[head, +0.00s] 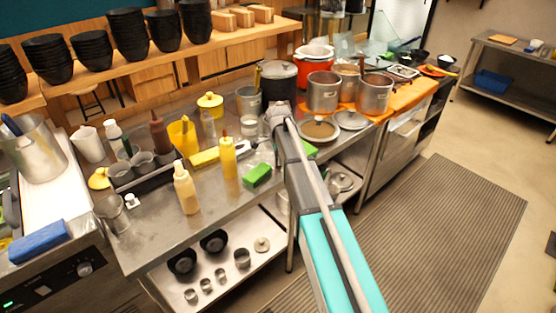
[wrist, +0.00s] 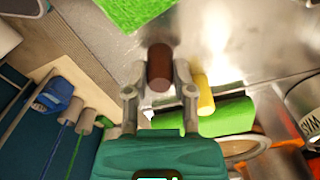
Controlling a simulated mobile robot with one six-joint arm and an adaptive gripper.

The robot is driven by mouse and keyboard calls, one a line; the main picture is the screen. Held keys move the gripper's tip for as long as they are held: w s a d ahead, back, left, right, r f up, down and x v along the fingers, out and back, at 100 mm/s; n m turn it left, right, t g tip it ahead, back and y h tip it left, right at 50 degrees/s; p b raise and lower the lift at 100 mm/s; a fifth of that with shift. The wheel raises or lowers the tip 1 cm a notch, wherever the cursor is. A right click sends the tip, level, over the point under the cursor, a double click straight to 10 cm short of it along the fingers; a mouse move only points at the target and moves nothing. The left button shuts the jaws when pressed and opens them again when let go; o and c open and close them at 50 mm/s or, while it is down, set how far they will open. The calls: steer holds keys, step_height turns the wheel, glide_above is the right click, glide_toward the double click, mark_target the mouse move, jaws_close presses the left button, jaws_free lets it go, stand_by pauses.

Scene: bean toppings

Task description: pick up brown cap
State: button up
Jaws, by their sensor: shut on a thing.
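The brown cap (wrist: 159,62) is a short dark-brown cylinder between my fingertips in the wrist view. My gripper (wrist: 160,78) is shut on it, one finger touching each side. In the head view my arm reaches over the steel counter (head: 222,203), and the arm and pots around it hide the fingertips and cap.
A green sponge (head: 257,175), a yellow bottle (head: 229,158) and a cream bottle (head: 186,188) stand left of my arm. Steel pots (head: 323,91) and flat lids (head: 351,120) are to its right. A bowl shelf (head: 182,56) runs behind. The right floor is clear.

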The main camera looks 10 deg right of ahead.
steer(key=shift+r+p, duration=1.3)
steer(key=shift+r, duration=0.05)
steer(key=s+r+p, duration=1)
steer(key=s, duration=0.4)
steer(key=shift+d, duration=0.25)
steer(key=shift+r, duration=0.15)
steer(key=w+d+r+p, duration=0.1)
steer(key=w+r+p, duration=0.6)
steer(key=r+p, duration=0.3)
steer(key=w+d+r+p, duration=0.1)
steer(key=w+r+p, duration=0.6)
steer(key=r+p, duration=0.2)
steer(key=shift+r+p, duration=0.35)
steer(key=shift+p, duration=0.1)
